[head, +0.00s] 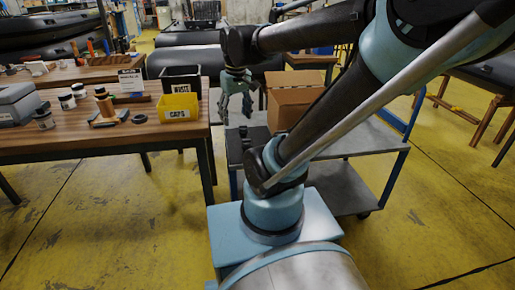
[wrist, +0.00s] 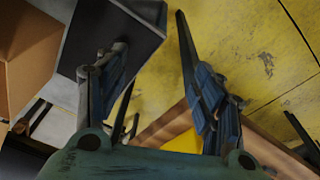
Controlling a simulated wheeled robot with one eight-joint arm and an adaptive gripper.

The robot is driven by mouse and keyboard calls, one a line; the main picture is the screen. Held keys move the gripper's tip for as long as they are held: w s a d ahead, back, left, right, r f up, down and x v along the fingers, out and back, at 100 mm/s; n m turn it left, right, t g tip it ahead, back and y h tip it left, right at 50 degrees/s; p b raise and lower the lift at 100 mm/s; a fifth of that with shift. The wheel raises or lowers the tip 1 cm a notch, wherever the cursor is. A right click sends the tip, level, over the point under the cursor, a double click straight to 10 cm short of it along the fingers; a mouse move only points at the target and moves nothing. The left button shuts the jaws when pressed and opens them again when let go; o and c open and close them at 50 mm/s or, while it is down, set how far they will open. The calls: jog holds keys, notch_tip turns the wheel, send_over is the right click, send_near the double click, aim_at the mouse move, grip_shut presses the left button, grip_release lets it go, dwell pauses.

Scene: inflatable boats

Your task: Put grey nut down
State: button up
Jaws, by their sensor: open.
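My gripper (head: 236,115) hangs pointing down between the wooden table and the cart, near the cart's left edge. In the wrist view my gripper (wrist: 152,55) has its two fingers spread apart, with yellow floor showing between them. I see nothing held between the fingers. I cannot make out a grey nut for certain in either view. Small dark items (head: 244,131) lie on the cart's top near its left edge, just below the gripper, too small to tell what they are.
The cart (head: 366,137) carries an open cardboard box (head: 291,100), right of my gripper. The wooden table (head: 80,140) at left holds a yellow CAPS bin (head: 178,107), a black WASTE bin (head: 182,77), jars and a spool. Yellow floor (head: 120,220) is clear in front of the table.

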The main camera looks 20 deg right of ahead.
jog(key=s+d+f+m, duration=0.3)
jog(key=s+d+f, duration=0.2)
jog(key=s+f, duration=0.3)
jog(key=shift+s+d+f+m+t, duration=0.2)
jog(key=shift+d+f+m+t, duration=0.15)
jog(key=shift+f, duration=0.55)
jog(key=shift+w+f, duration=0.2)
jog(key=shift+w, duration=0.2)
